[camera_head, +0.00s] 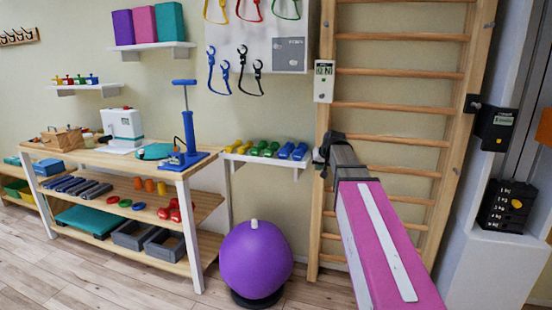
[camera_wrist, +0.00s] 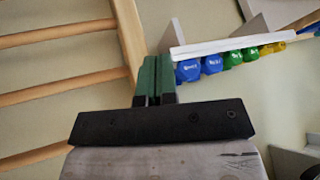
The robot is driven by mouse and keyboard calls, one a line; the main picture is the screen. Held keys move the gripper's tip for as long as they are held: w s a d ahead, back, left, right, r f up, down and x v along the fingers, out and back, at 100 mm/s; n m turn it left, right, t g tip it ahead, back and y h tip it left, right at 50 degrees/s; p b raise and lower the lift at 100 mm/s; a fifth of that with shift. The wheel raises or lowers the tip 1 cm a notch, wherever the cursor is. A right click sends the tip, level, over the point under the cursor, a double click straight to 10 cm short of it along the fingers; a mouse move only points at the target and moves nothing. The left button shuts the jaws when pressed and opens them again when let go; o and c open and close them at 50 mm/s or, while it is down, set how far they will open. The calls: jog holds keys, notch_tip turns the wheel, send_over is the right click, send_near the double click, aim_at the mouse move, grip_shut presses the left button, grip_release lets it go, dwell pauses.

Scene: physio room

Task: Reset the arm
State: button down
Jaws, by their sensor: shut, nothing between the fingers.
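My gripper (camera_wrist: 154,66) shows in the wrist view with its two green fingers together and nothing between them. The fingers stand up from a black crossbar (camera_wrist: 160,124). In the head view my arm reaches from the lower right toward the wall bars, and its dark far end (camera_head: 325,147) is in front of the left upright of the bars. The fingers are not clear there. I cannot tell the exact gap to the wall or bars.
Wooden wall bars (camera_head: 395,106) stand behind my arm. A shelf (camera_head: 268,158) with colored dumbbells (camera_head: 267,148) is just left of its end, and these dumbbells also show in the wrist view (camera_wrist: 213,64). A purple ball (camera_head: 255,262) and a workbench (camera_head: 110,160) stand left.

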jog(key=s+f+g+h, duration=0.2)
jog(key=s+f+g, duration=0.4)
jog(key=s+f, duration=2.1)
notch_tip(320, 180, down, 4)
jog(key=shift+s+d+f+g, duration=0.2)
jog(key=shift+s+d+g, duration=0.1)
jog(key=shift+g, duration=0.1)
